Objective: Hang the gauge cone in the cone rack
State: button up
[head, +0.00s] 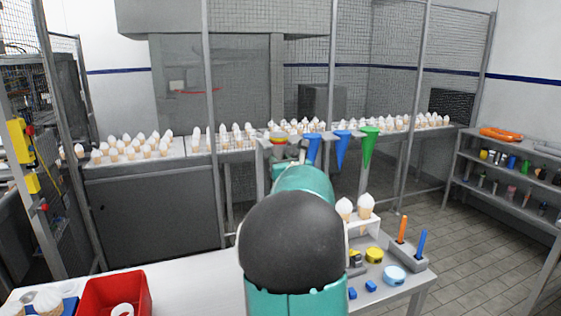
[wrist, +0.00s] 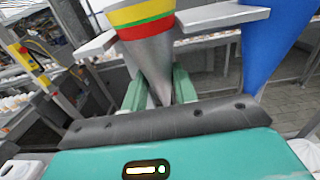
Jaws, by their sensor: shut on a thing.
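The gauge cone (wrist: 150,60) is a silver cone with yellow, green and red bands near its wide top. It stands point down, slightly tilted in the wrist view. My gripper (wrist: 160,90) is shut on its narrow lower part, one teal finger on each side. The cone rack's grey arms (wrist: 222,16) show on both sides of the cone, close to its banded part; I cannot tell whether the rack bears it. In the head view the cone's banded top (head: 279,137) shows at the rack's left end (head: 262,168), while my arm hides its lower part.
Two blue cones (head: 342,145) and a green cone (head: 369,145) hang to the right in the rack. A blue cone (wrist: 278,40) is close by in the wrist view. Ice-cream cones (head: 365,207), tapes and upright tools stand at the right; a red bin (head: 115,293) is at the lower left.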

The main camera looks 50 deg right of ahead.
jog(key=shift+f, duration=0.6)
dwell(0.9)
jog(key=o, duration=1.3)
jog(key=v, duration=0.9)
jog(key=shift+a, duration=0.15)
jog(key=shift+w, duration=0.1)
dwell(1.0)
